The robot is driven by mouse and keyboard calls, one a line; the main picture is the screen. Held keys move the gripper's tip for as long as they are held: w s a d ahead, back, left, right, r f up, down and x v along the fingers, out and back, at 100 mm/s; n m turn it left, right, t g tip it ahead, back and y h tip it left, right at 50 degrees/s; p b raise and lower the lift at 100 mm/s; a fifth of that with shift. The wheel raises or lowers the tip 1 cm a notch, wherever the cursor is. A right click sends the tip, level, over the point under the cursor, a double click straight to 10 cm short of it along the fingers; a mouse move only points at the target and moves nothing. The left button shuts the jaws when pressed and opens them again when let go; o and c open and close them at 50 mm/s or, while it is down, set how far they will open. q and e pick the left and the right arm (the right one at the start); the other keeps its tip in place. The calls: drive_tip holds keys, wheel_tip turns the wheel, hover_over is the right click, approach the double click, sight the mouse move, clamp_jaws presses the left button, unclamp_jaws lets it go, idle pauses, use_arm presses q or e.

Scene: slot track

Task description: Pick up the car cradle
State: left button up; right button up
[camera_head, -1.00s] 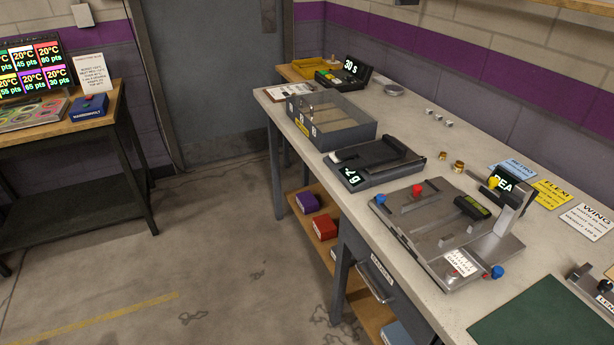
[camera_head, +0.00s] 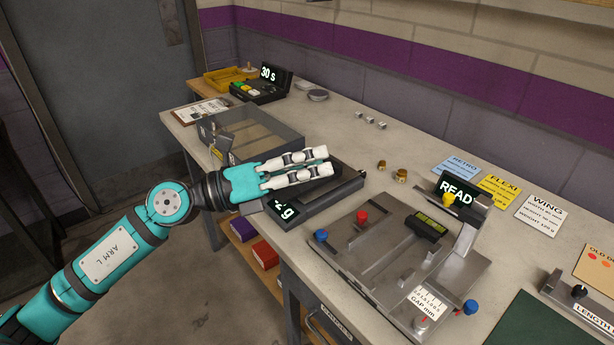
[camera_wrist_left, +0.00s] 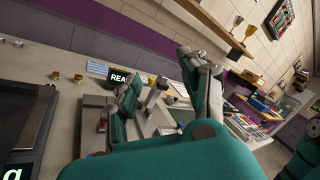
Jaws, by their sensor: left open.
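The thing that looks like the car cradle is a dark, shallow holder (camera_head: 346,181) lying on the scale (camera_head: 309,206), whose display reads in grams. My left gripper (camera_head: 326,161) reaches in from the left over the scale and hides much of the holder. Its two pale fingers are apart with nothing between them. I cannot tell the height of the fingers above the holder. In the left wrist view the fingers (camera_wrist_left: 168,88) are spread and empty, and the dark holder (camera_wrist_left: 22,112) shows at the left edge. My right gripper is not in view.
A metal gauge fixture (camera_head: 375,255) with coloured knobs and a READ display (camera_head: 459,191) stands to the right. Small brass weights (camera_head: 401,175) and label cards (camera_head: 499,183) lie near the wall.

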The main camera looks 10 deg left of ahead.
use_arm(q)
drive_tip(key=w+a+f+m+g+y, duration=0.2)
drive_tip(key=w+a+f+m+y, duration=0.15)
drive_tip(key=a+y, duration=0.3)
drive_tip(key=y, duration=0.5)
approach(289, 192)
drive_tip(key=shift+m, duration=0.25)
drive_tip(key=p+x, duration=0.3)
drive_tip(key=x, duration=0.4)
drive_tip(key=shift+w+d+f+p, duration=0.15)
drive_tip(key=shift+d+p, duration=0.05)
drive_tip(key=shift+p, duration=0.15)
drive_tip(key=shift+w+d+f, duration=0.1)
drive_tip(key=shift+w+f, duration=0.05)
drive_tip(key=shift+f, duration=0.1)
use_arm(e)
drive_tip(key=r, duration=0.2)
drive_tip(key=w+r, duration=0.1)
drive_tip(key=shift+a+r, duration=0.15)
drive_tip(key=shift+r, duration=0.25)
use_arm(q)
drive_tip(key=shift+c, duration=0.4)
